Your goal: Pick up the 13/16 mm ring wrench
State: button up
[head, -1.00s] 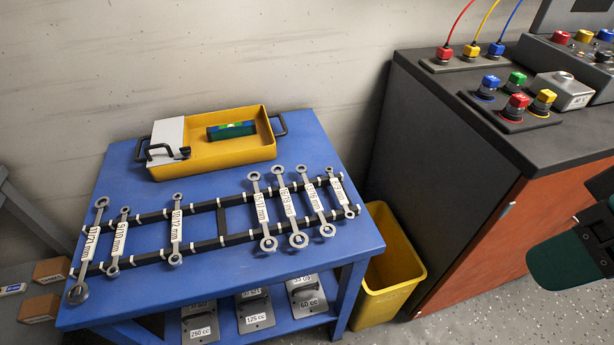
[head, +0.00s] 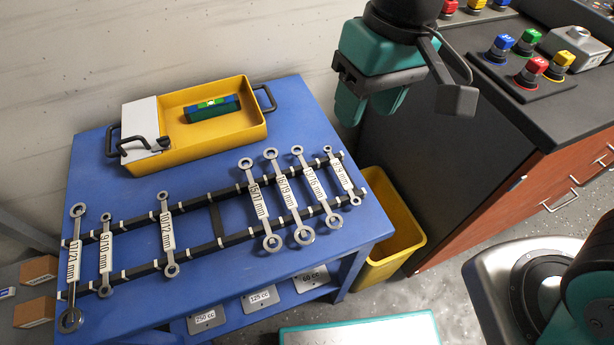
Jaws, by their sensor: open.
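The 13/16 mm ring wrench (head: 316,184) lies across two black rails on the blue table, second from the right in the row. Its white label faces up, with one ring at the far end and a larger ring at the near end. The 16/19 mm wrench (head: 289,195) is just left of it and a short 8/9 mm wrench (head: 341,174) just right, both apart from it. My gripper (head: 370,108) is open and empty, with teal fingers pointing down. In the picture it is above and right of the wrench, near the table's right edge.
More wrenches fill the row to the left, with a gap in the middle. A yellow tray (head: 240,137) holding a green and blue level (head: 212,108) is at the back. A yellow bin (head: 409,248) stands right of the blue table (head: 356,228), beside a dark button console (head: 455,150).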

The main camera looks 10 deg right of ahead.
jog(key=m+h, duration=0.1)
jog(key=h, duration=0.1)
send_over(316, 185)
notch_tip(316, 185, down, 3)
notch_tip(316, 185, down, 11)
jog(key=shift+w+f+b, duration=0.15)
jog(key=shift+b, duration=0.15)
jog(key=shift+f, duration=3.05)
jog(key=shift+f, duration=0.25)
grip_shut()
